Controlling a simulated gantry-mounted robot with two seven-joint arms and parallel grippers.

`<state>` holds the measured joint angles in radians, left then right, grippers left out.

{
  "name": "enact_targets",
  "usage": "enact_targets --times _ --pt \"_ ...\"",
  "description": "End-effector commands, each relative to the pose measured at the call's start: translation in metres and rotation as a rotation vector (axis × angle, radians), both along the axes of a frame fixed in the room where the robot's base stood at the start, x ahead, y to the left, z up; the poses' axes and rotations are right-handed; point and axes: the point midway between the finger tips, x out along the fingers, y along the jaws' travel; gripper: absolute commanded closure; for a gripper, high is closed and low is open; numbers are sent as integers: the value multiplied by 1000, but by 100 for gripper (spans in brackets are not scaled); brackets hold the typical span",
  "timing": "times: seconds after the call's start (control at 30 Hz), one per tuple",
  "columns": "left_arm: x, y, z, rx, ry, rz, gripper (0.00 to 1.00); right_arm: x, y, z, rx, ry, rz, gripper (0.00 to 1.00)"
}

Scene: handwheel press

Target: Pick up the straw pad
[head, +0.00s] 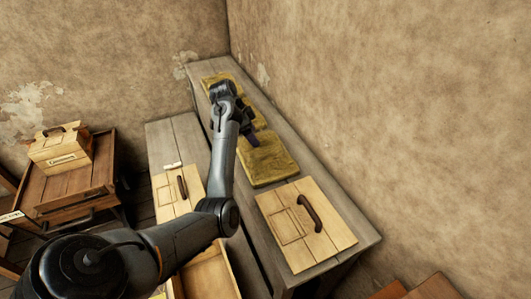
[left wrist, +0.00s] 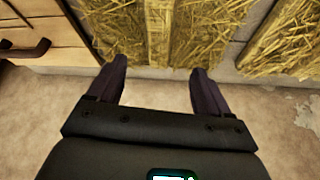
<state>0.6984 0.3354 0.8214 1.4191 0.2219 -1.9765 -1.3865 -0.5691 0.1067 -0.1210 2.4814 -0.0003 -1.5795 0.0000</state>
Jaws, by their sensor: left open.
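Several yellow straw pads lie on the long grey bench. The nearest straw pad (head: 268,162) lies flat behind a wooden panel with a dark handle. Another straw pad (head: 215,78) is at the far end, and my left arm partly covers the straw between them. My left gripper (head: 251,138) is open, at the far edge of the nearest pad. In the left wrist view, the open, empty fingers of my left gripper (left wrist: 158,70) point toward the edge of a straw pad (left wrist: 130,30). Another straw pad (left wrist: 290,40) is at the right. I cannot tell whether the fingers touch straw.
The handled wooden panel (head: 285,235) lies on the near end of the bench (head: 350,238). A second handled panel (head: 168,192) is left of my arm. A wooden box (head: 62,148) stands on a brown crate (head: 65,188) at left. The plaster wall (head: 400,100) runs close along the bench.

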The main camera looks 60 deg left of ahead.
Motion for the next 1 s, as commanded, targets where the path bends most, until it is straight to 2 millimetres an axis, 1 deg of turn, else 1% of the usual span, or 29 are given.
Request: enact_targets --times 0.03,0.2,0.3,0.47,0.57,0.8,1.0 --pt "3 -2 -8 -1 2 -1 21 -2 -1 -2 -3 5 0 57" --pt "12 -4 -28 -1 1 1 21 -7 -4 -8 -15 18 7 57" --pt "15 -5 -36 0 2 0 21 -8 -5 -9 -20 19 10 57" --pt "18 -6 -42 1 1 0 21 -7 -5 -9 -20 17 11 57" --pt "23 -8 -50 -1 3 0 21 -6 -5 -10 -19 15 9 57" --pt "37 -11 -76 0 2 1 21 -5 -3 -13 -13 14 6 57" --pt "41 -12 -85 2 2 0 21 -5 -2 -13 -9 13 4 57"
